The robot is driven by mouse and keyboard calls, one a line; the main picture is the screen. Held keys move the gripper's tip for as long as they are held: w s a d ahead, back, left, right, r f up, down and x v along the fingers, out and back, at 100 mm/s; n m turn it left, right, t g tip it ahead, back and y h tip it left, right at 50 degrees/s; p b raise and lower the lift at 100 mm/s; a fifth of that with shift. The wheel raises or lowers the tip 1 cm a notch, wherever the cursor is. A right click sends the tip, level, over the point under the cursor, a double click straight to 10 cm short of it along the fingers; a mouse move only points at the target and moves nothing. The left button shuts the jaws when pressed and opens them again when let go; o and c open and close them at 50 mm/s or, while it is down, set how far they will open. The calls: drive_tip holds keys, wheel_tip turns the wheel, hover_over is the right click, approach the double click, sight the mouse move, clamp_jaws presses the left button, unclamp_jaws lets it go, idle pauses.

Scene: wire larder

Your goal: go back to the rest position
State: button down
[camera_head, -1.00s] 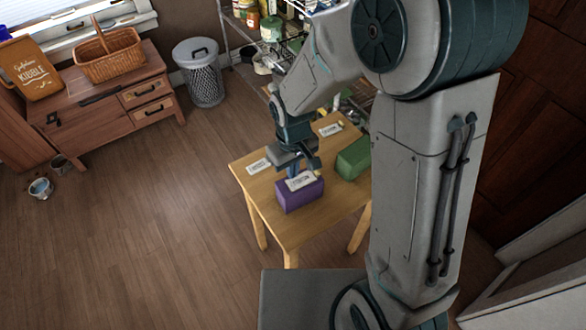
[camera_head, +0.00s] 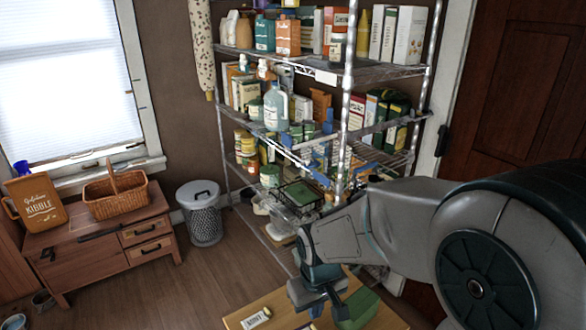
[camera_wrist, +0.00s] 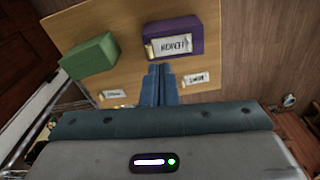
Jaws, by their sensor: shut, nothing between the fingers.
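My gripper (camera_wrist: 160,72) is shut and empty. In the wrist view its two blue fingers lie side by side, pointing over a small wooden table (camera_wrist: 128,36). A purple box (camera_wrist: 175,30) with a white label stands just beyond the fingertips, apart from them as far as I can tell. A green box (camera_wrist: 88,57) stands to its left, and it also shows in the head view (camera_head: 355,309). In the head view my wrist is above the table (camera_head: 285,304) at the bottom, and the fingertips are hard to make out.
A wire shelf (camera_head: 330,74) full of boxes, bottles and jars stands behind the table. Label cards (camera_head: 256,318) lie on the tabletop. A mesh bin (camera_head: 204,222) and a wooden cabinet (camera_head: 80,268) with a basket (camera_head: 116,196) stand at left. Open floor lies between them and the table.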

drive_tip(key=s+d+r+m+t, duration=0.2)
drive_tip(key=s+d+r+m, duration=0.3)
drive_tip(key=s+d+r, duration=0.4)
drive_tip(key=shift+s+d+r, duration=0.25)
drive_tip(key=shift+d+r, duration=0.15)
drive_tip(key=shift+d, duration=0.25)
